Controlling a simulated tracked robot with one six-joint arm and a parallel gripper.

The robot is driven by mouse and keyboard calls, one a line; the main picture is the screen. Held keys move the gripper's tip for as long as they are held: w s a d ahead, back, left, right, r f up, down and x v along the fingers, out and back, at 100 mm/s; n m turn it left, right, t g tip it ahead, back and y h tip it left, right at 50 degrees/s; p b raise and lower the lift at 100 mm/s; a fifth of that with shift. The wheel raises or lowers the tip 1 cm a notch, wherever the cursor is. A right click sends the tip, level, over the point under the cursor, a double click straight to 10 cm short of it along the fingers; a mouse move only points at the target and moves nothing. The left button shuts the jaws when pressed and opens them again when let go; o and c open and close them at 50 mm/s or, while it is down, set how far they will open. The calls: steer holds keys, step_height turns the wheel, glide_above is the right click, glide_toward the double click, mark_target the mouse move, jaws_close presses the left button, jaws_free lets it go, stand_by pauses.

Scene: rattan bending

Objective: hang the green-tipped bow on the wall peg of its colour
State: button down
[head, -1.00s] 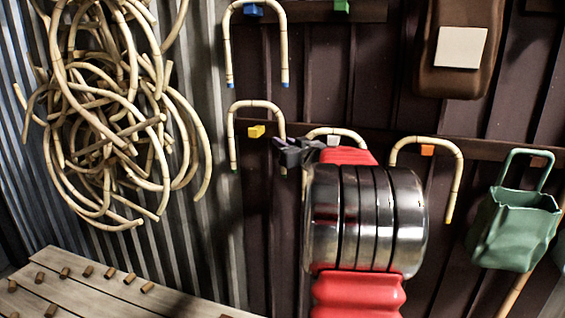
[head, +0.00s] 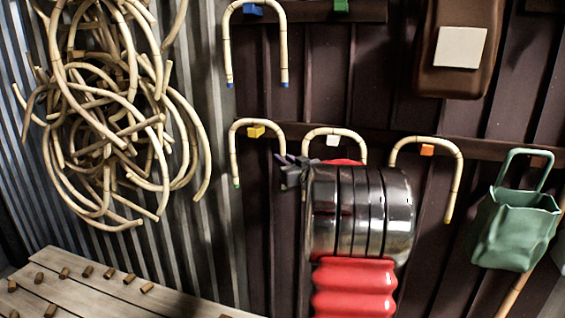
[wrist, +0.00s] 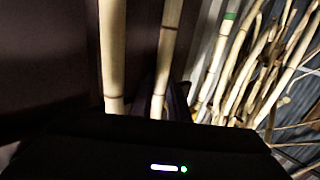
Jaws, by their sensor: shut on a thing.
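The green-tipped bow (head: 234,152) is a pale rattan arch, upright with its legs down. Its top lies just over the yellow peg (head: 256,131) in the head view; whether it touches is hard to tell. My gripper (head: 290,172) is shut at its right leg, low down. The green peg (head: 341,5) is bare at the top edge of the head view.
A blue-tipped bow (head: 284,45) hangs on the blue peg above. Other bows hang at the white peg (head: 333,141) and orange peg (head: 427,150), right of my gripper. A rattan bundle (head: 110,130) hangs at left, a pegged bench (head: 110,295) below, a green bag (head: 515,225) at right.

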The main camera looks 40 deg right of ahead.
steer(key=shift+f, duration=0.45)
steer(key=c, duration=1.7)
jaws_free()
steer(key=v, duration=1.3)
steer(key=shift+s+d, duration=0.1)
steer(key=shift+s, duration=0.35)
